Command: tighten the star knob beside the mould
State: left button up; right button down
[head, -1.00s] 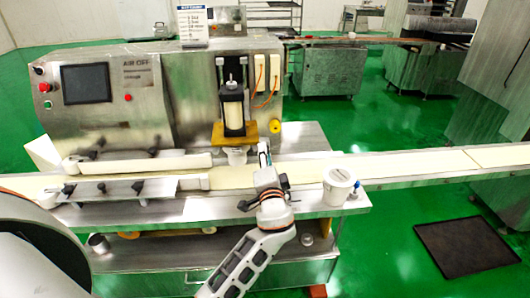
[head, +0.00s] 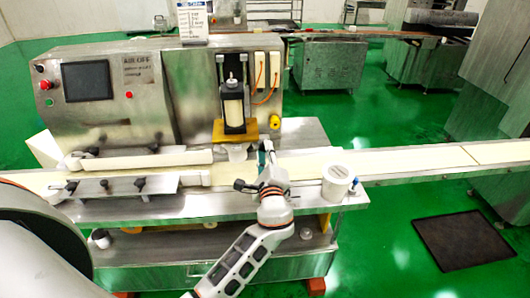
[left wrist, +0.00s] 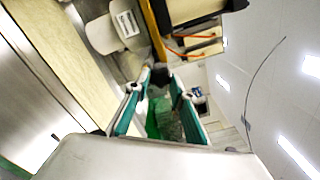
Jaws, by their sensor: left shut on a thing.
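The mould (head: 238,153) is a pale piece under the orange plate at the front of the machine; it also shows in the left wrist view (left wrist: 103,34). The star knob (left wrist: 160,76) is small and dark, beside the mould at the end of the orange plate. My left gripper (head: 266,149) is just right of the mould. In the left wrist view my left gripper (left wrist: 156,88) has its teal fingertips on either side of the knob, shut on it. The knob is hidden by the gripper in the head view. My right gripper is not in view.
A conveyor belt (head: 420,159) runs left to right in front of the machine. A white tub (head: 337,184) stands right of my wrist.

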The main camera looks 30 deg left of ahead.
pick_arm(q)
jog(key=shift+m, duration=0.6)
jog(key=o, duration=1.1)
jog(key=v, duration=0.7)
jog(key=shift+s, duration=0.25)
jog(key=shift+d+f, duration=0.1)
jog(key=shift+d, duration=0.05)
